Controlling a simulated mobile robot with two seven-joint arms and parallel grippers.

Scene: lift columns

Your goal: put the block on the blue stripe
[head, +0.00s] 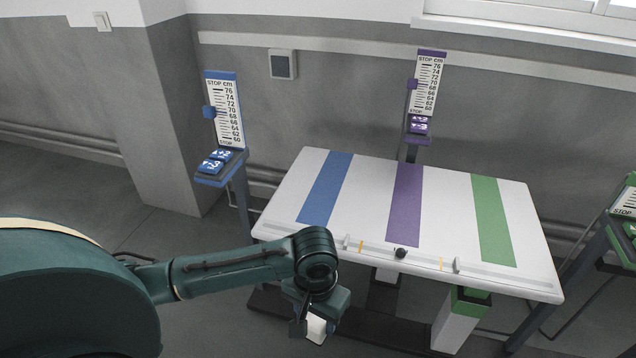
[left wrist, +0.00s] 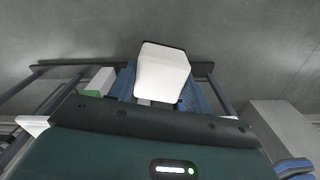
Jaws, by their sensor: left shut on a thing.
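A white block (head: 316,329) is held in my left gripper (head: 314,322), low in front of the table's near left edge in the head view. The left wrist view shows the block (left wrist: 162,73) close up, between the fingers. The blue stripe (head: 325,188) runs across the left part of the white tabletop (head: 363,200), and nothing lies on it. The gripper and block are below and in front of the tabletop, apart from it. My right gripper is in neither view.
A purple stripe (head: 405,205) and a green stripe (head: 492,220) lie right of the blue one. A rail with a black ball (head: 400,253) runs along the table's front edge. Posts with scales and buttons stand around: blue (head: 223,110), purple (head: 428,85), green (head: 626,200).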

